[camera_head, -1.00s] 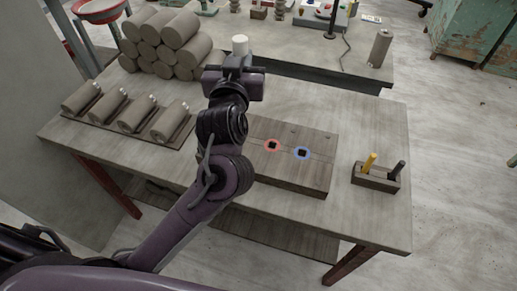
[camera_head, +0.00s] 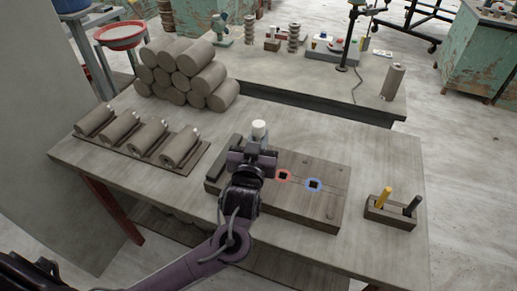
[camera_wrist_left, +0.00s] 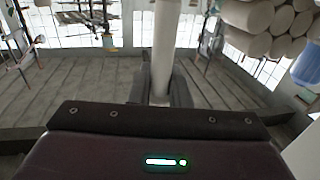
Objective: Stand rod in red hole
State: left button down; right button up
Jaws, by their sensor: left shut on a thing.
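My left gripper (camera_head: 256,150) is shut on a pale rod (camera_head: 259,130), held upright with its light top end above the fingers. The rod also shows in the left wrist view (camera_wrist_left: 163,45), standing between the dark fingers (camera_wrist_left: 160,88). The gripper is over the left part of the wooden board (camera_head: 318,208), left of the red hole. The red hole (camera_head: 283,176) is a dark square opening with a red ring around it, and it looks empty. The rod's lower end is hidden behind my gripper and arm. My right gripper is not in view.
A blue-ringed hole (camera_head: 314,185) is right of the red one. A small holder (camera_head: 391,213) with a yellow and a dark stick stands at the right. Several clay cylinders lie on a rack (camera_head: 160,160) at left, and more are stacked behind (camera_head: 186,75).

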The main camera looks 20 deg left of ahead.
pick_arm(q)
jog(key=shift+f, duration=1.95)
jog(key=c, duration=1.4)
grip_release()
jog(key=shift+f, duration=0.1)
jog(key=shift+o, duration=0.2)
